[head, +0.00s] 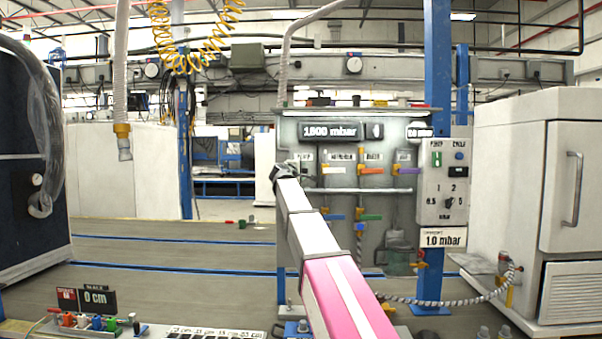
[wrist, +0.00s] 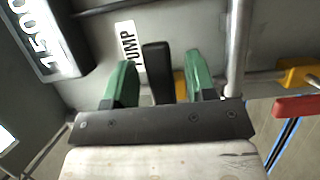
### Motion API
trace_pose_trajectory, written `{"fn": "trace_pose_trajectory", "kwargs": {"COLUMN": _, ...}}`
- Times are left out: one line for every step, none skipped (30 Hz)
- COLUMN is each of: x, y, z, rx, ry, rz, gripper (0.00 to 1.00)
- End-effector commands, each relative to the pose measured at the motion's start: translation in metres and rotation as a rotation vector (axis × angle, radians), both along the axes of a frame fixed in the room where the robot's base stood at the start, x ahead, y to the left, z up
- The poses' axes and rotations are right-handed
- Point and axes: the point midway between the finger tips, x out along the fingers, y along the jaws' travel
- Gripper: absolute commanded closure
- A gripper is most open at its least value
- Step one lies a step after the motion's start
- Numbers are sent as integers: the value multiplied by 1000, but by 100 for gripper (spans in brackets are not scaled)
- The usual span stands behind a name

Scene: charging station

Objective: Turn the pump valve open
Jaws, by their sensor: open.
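My gripper (wrist: 160,63) is open, with one green finger on each side of the handle. A gap shows between the handle and each finger. In the head view my gripper (head: 285,172) is at the left side of the grey valve panel (head: 345,205), just below its PUMP label (head: 304,156). My arm and gripper hide the pump valve there.
A neighbouring yellow valve (wrist: 298,76) with a red handle (wrist: 297,106) is to the right, past a vertical grey pipe (wrist: 238,45). The 1500 display (wrist: 45,35) is at upper left. A control box (head: 445,182) and blue post (head: 434,90) stand right of the panel.

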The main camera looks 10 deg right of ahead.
Motion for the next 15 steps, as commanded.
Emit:
{"fn": "trace_pose_trajectory", "kwargs": {"x": 4, "y": -2, "z": 0, "rx": 0, "ry": 0, "rz": 0, "gripper": 49}}
{"fn": "trace_pose_trajectory", "kwargs": {"x": 5, "y": -3, "z": 0, "rx": 0, "ry": 0, "rz": 0, "gripper": 49}}
{"fn": "trace_pose_trajectory", "kwargs": {"x": 6, "y": -3, "z": 0, "rx": 0, "ry": 0, "rz": 0, "gripper": 49}}
{"fn": "trace_pose_trajectory", "kwargs": {"x": 6, "y": -4, "z": 0, "rx": 0, "ry": 0, "rz": 0, "gripper": 49}}
{"fn": "trace_pose_trajectory", "kwargs": {"x": 6, "y": -4, "z": 0, "rx": 1, "ry": 1, "rz": 0, "gripper": 49}}
{"fn": "trace_pose_trajectory", "kwargs": {"x": 6, "y": -4, "z": 0, "rx": 1, "ry": 1, "rz": 1, "gripper": 49}}
{"fn": "trace_pose_trajectory", "kwargs": {"x": 6, "y": -4, "z": 0, "rx": 1, "ry": 1, "rz": 1, "gripper": 49}}
{"fn": "trace_pose_trajectory", "kwargs": {"x": 5, "y": -4, "z": 0, "rx": 1, "ry": 1, "rz": 0, "gripper": 49}}
{"fn": "trace_pose_trajectory", "kwargs": {"x": 5, "y": -4, "z": 0, "rx": 1, "ry": 1, "rz": 0, "gripper": 49}}
{"fn": "trace_pose_trajectory", "kwargs": {"x": 5, "y": -4, "z": 0, "rx": 1, "ry": 1, "rz": 0, "gripper": 49}}
{"fn": "trace_pose_trajectory", "kwargs": {"x": 5, "y": -4, "z": 0, "rx": 1, "ry": 1, "rz": 0, "gripper": 59}}
{"fn": "trace_pose_trajectory", "kwargs": {"x": 5, "y": -3, "z": 0, "rx": 1, "ry": 1, "rz": 0, "gripper": 72}}
{"fn": "trace_pose_trajectory", "kwargs": {"x": 5, "y": -3, "z": 0, "rx": 1, "ry": 1, "rz": 0, "gripper": 82}}
{"fn": "trace_pose_trajectory", "kwargs": {"x": 5, "y": -4, "z": 0, "rx": 1, "ry": 1, "rz": 0, "gripper": 91}}
{"fn": "trace_pose_trajectory", "kwargs": {"x": 5, "y": -4, "z": -1, "rx": 1, "ry": 1, "rz": 0, "gripper": 100}}
